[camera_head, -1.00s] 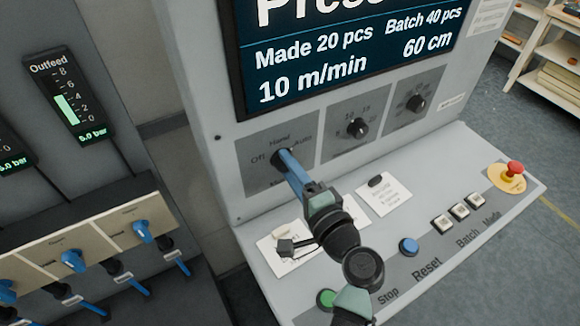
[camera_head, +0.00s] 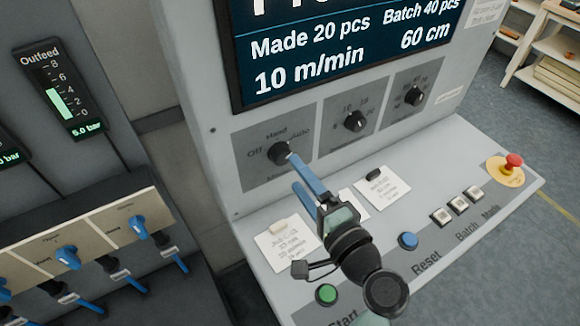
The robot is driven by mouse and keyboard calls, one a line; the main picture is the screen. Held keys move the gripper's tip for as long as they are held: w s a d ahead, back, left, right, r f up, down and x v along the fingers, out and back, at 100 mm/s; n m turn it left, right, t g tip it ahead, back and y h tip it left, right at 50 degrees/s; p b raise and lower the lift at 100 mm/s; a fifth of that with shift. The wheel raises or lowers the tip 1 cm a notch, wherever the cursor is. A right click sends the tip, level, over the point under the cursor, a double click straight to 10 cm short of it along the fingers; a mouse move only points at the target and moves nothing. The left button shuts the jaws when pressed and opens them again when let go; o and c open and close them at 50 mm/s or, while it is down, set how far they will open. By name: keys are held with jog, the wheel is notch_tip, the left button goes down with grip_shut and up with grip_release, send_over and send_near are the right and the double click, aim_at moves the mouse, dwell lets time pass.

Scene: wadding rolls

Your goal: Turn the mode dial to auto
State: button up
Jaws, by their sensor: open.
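The mode dial (camera_head: 280,153) is a black knob on a grey plate on the sloping panel, left of two other knobs. Off is printed to its left, Hand above it and Auto to its upper right; a label below is hard to read. The way its pointer faces is too small to tell. My gripper (camera_head: 296,172) has two blue fingers, spread apart and empty, just below and right of the dial. The upper finger's tip looks very close to the knob; I cannot tell whether it touches.
Two more knobs, a middle one (camera_head: 355,121) and a right one (camera_head: 414,96), sit beside it. Below are paper notes (camera_head: 384,189), a green button (camera_head: 326,293), a blue button (camera_head: 408,240), white buttons (camera_head: 441,216) and a red emergency stop (camera_head: 513,161). A screen (camera_head: 345,50) stands above.

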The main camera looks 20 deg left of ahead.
jog(key=b+v, duration=0.1)
jog(key=v, duration=0.7)
jog(key=shift+r, duration=0.1)
jog(key=w+d+r+n+t+h, duration=0.2)
jog(key=w+r+n+t+h, duration=0.15)
jog(key=r, duration=0.85)
jog(key=w+d+r+n+t+h, duration=0.15)
jog(key=w+r+t+h, duration=0.25)
jog(key=r, duration=0.7)
jog(key=s+d+r+n+t+h, duration=0.1)
jog(key=s+r+t+h, duration=0.2)
jog(key=r, duration=0.8)
jog(key=s+d+r+n+t+h, duration=0.1)
jog(key=s+r+t+h, duration=0.2)
jog(key=s+r+t, duration=0.2)
jog(key=s+r, duration=0.3)
jog(key=r, duration=0.3)
jog(key=shift+s+d+t, duration=0.25)
jog(key=shift+t, duration=0.1)
